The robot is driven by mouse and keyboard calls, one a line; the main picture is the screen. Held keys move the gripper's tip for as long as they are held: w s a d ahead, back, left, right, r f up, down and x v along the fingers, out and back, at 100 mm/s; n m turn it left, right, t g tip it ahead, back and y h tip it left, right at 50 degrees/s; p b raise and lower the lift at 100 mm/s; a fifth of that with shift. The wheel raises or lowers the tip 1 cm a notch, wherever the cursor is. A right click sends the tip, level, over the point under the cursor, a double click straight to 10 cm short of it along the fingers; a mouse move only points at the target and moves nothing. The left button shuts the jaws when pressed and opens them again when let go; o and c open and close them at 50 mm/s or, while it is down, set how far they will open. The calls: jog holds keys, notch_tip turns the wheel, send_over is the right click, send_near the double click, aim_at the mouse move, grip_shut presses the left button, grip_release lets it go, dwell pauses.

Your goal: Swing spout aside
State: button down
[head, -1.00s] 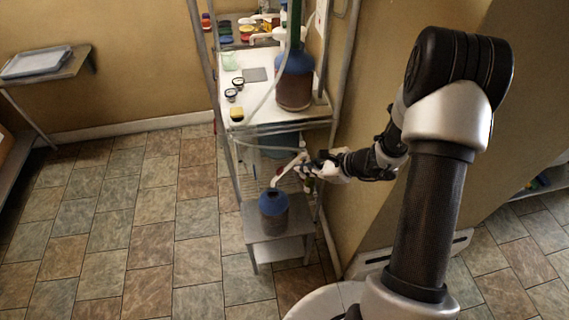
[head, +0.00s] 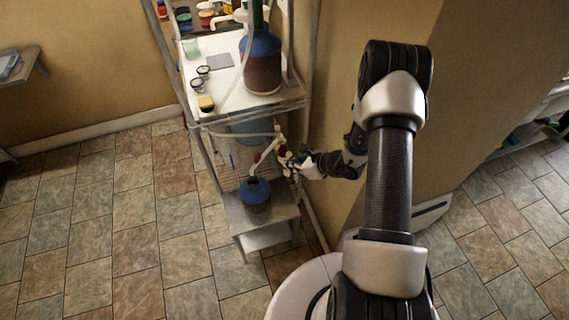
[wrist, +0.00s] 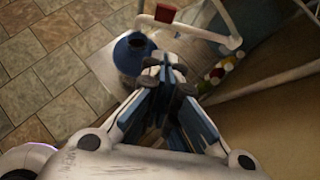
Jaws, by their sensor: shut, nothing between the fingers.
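The white spout (head: 264,153) hangs from the shelf rack and slants down to the left. Its lower end is close above the blue-topped bucket (head: 256,199) on the low shelf. In the wrist view the spout (wrist: 200,34) crosses the top of the picture, with a red piece (wrist: 166,13) on it. The bucket's dark round opening (wrist: 133,54) shows left of my fingers. My gripper (head: 287,163) is just right of the spout. In the wrist view my gripper (wrist: 165,65) is shut and empty, below the spout in the picture. I cannot tell whether it touches it.
The rack's upper shelf (head: 226,80) holds a large blue-topped bottle (head: 262,62), small jars and a yellow block (head: 206,103). Rack posts and hoses stand close to my gripper. A wall is to the right. The tiled floor (head: 90,220) at left is clear.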

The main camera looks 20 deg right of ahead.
jog(key=b, duration=0.2)
send_near(260, 162)
notch_tip(260, 162, down, 3)
jog(key=w+a, duration=0.2)
jog(key=w, duration=0.1)
jog(key=shift+a+f, duration=0.15)
jog(key=shift+a, duration=0.05)
